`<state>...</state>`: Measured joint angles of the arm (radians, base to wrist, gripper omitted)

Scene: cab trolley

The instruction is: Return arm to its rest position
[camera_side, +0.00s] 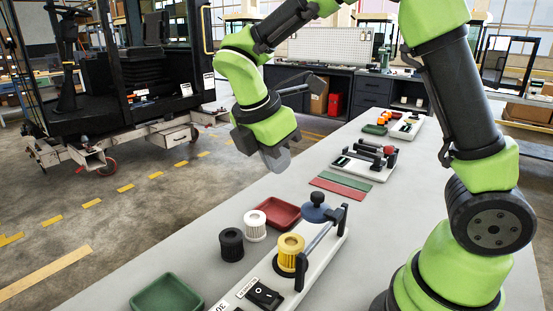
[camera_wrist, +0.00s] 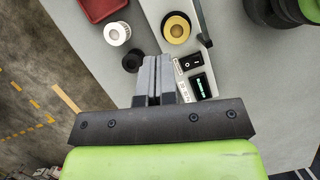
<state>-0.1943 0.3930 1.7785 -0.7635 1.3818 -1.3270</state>
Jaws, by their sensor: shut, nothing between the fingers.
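My gripper (camera_side: 276,160) hangs in the air above the far left edge of the table, at the end of my green and black arm. In the wrist view my gripper (camera_wrist: 152,62) shows its grey fingers pressed together with nothing between them. It is apart from every object on the table (camera_side: 215,190). Part of the fingers is hidden behind the wrist in the side view.
A white fixture (camera_side: 325,255) holds a yellow filter (camera_side: 290,252). A black filter (camera_side: 231,244), a white filter (camera_side: 255,225), a red tray (camera_side: 277,213) and a green tray (camera_side: 167,294) stand beside it. Farther fixtures (camera_side: 365,165) line the table. A cab trolley (camera_side: 110,90) stands left.

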